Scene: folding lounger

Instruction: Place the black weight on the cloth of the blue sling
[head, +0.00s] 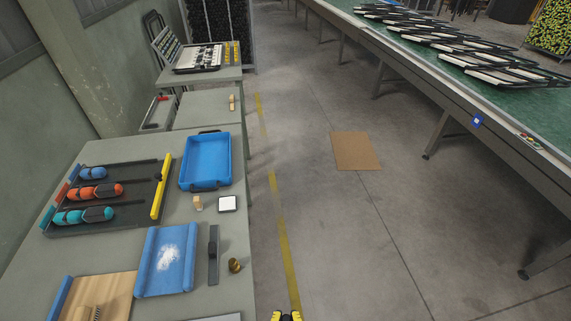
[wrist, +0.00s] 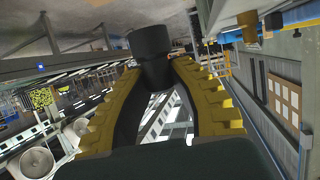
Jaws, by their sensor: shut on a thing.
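My gripper (wrist: 155,75) is shut on the black weight (wrist: 151,45), a dark cylinder held between the fingertips in the wrist view.
The near table (head: 125,152) also bears a blue tray (head: 207,186), a black rack with coloured rolls, a brush on a wooden board (head: 108,287) and small blocks. Folded black frames lie on the green-topped bench (head: 480,105) at right. The aisle floor between is open, with a cardboard sheet (head: 356,151).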

